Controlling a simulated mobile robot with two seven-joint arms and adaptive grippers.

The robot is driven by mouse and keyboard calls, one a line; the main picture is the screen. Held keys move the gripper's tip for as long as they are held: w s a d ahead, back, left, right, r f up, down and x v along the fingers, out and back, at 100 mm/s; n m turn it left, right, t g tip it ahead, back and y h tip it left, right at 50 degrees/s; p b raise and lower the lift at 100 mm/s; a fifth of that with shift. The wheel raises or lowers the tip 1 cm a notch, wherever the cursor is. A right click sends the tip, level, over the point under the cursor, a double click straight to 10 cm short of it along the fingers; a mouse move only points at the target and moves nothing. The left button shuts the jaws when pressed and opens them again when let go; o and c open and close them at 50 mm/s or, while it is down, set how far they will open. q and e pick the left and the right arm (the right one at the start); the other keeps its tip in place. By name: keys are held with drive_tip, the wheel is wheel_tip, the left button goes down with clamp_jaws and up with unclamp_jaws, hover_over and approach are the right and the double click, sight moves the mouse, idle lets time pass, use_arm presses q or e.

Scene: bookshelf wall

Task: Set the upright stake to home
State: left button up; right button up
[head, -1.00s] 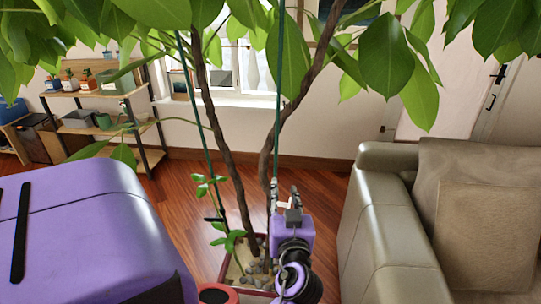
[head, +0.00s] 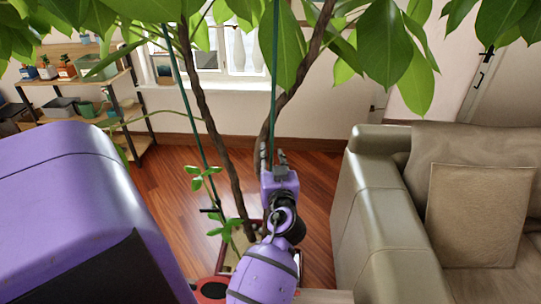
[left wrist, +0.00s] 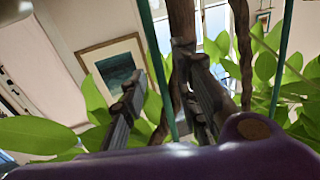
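The upright stake (head: 275,85) is a thin green rod standing nearly vertical beside the right-hand trunk of a potted plant. A second green stake (head: 186,90) leans at the left. My left gripper (head: 273,154) is open at the upright stake, with fingers pointing up and away. In the left wrist view a green stake (left wrist: 156,50) runs between the spread fingers (left wrist: 162,78), with a brown trunk (left wrist: 181,20) just beside it. I cannot tell whether the fingers touch the stake. The stake's foot is hidden behind my arm. My right gripper is out of view.
The plant's pot (head: 226,262) stands on the wood floor, partly hidden by my arm. Large leaves (head: 385,55) hang above. A sofa (head: 375,220) stands close on the right. A shelf with small pots (head: 67,68) is at the back left.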

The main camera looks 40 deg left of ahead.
use_arm(q)
drive_tip(key=shift+w+a, duration=0.1)
drive_tip(key=shift+c, duration=0.4)
clamp_jaws()
